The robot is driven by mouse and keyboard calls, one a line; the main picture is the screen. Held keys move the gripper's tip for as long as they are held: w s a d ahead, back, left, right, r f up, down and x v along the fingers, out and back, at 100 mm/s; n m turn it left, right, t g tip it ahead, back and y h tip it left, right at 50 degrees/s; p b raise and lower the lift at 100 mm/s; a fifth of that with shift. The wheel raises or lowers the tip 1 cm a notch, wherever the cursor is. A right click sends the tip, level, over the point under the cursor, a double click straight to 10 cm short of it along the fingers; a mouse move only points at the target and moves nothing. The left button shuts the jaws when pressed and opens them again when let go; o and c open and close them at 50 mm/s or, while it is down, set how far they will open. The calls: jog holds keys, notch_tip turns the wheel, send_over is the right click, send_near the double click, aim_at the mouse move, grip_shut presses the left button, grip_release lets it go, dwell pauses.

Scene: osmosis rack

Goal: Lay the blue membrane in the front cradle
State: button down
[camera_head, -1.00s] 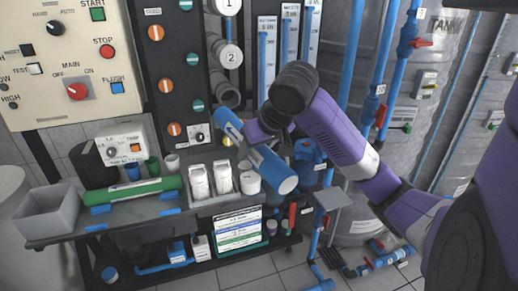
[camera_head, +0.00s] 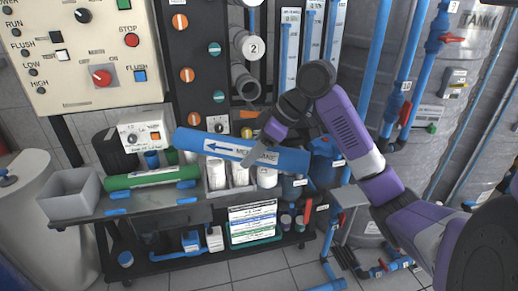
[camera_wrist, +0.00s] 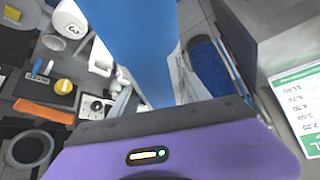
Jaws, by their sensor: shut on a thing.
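The blue membrane (camera_head: 225,147) is a long blue tube with a white arrow band, held nearly level above the bench in the head view, its left end slightly higher. My gripper (camera_head: 262,148) is shut on it right of its middle. In the wrist view the blue membrane (camera_wrist: 130,45) runs up from my gripper (camera_wrist: 150,105). Small blue supports (camera_head: 118,211) and (camera_head: 187,200) stand at the bench's front edge, in front of the green membrane, with nothing on them; they look like the front cradle. The green membrane (camera_head: 150,178) lies behind them.
A grey bin (camera_head: 70,196) stands at the bench's left end. White bottles (camera_head: 216,177) stand in a holder below the blue membrane. A small control box (camera_head: 143,132) is behind the green membrane, close to the blue membrane's left end. A black rack with pipes rises behind.

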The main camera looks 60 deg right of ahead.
aim_at(241, 157)
jog(key=n+y, duration=0.1)
jog(key=w+a+n+g+y, duration=0.1)
jog(key=n, duration=0.1)
jog(key=w+a+f+n, duration=0.1)
jog(key=n, duration=0.1)
jog(key=shift+w+y, duration=0.15)
jog(key=shift+y, duration=0.25)
